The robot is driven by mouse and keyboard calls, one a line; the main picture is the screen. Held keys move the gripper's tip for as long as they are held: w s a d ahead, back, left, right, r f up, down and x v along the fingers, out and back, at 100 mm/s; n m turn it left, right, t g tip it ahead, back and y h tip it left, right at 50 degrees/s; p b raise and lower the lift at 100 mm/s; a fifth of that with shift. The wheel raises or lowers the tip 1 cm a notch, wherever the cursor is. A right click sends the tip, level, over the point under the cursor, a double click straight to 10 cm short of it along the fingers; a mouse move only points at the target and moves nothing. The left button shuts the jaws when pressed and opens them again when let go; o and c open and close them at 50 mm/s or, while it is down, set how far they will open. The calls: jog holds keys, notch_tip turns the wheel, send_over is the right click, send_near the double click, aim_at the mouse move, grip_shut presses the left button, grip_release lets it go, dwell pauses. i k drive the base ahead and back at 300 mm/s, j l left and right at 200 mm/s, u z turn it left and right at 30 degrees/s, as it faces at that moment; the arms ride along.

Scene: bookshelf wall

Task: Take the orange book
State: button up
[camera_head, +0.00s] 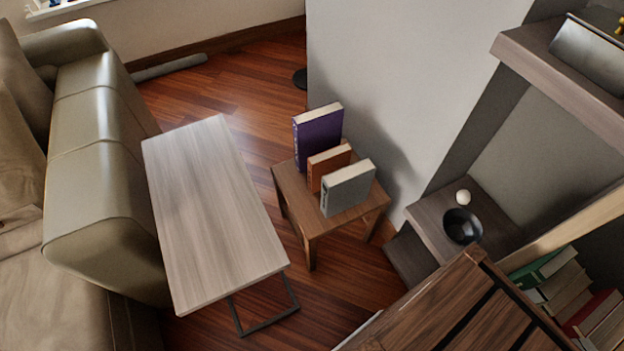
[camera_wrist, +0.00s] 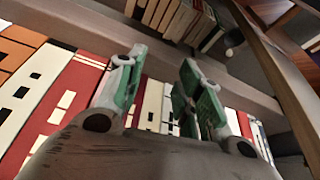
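The orange book (camera_head: 322,165) stands upright on a small wooden side table (camera_head: 368,212). It is between a taller purple book (camera_head: 318,138) behind it and a grey book (camera_head: 348,188) in front, which hides part of it. My gripper (camera_wrist: 162,76) shows only in the wrist view. Its two green-padded fingers are apart, with nothing held between them. A row of red, white and orange book spines (camera_wrist: 45,95) lies behind the fingers there. I cannot tell how far away they are. The side table is not recognisable in the wrist view.
A long light-wood table (camera_head: 212,210) and a beige sofa (camera_head: 100,180) stand left of the side table. A grey wall (camera_head: 390,80) rises behind it. A low shelf with a black bowl (camera_head: 462,226) is at right.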

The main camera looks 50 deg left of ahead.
aim_at(318, 165)
jog(key=k+l+u, duration=0.1)
jog(key=l+u, duration=0.55)
jog(key=u, duration=0.25)
jog(key=l+u, duration=0.15)
jog(key=u, duration=0.3)
jog(key=l+u, duration=0.15)
jog(key=u, duration=0.25)
jog(key=l+u, duration=0.1)
jog(key=u, duration=0.3)
jog(key=k, duration=0.05)
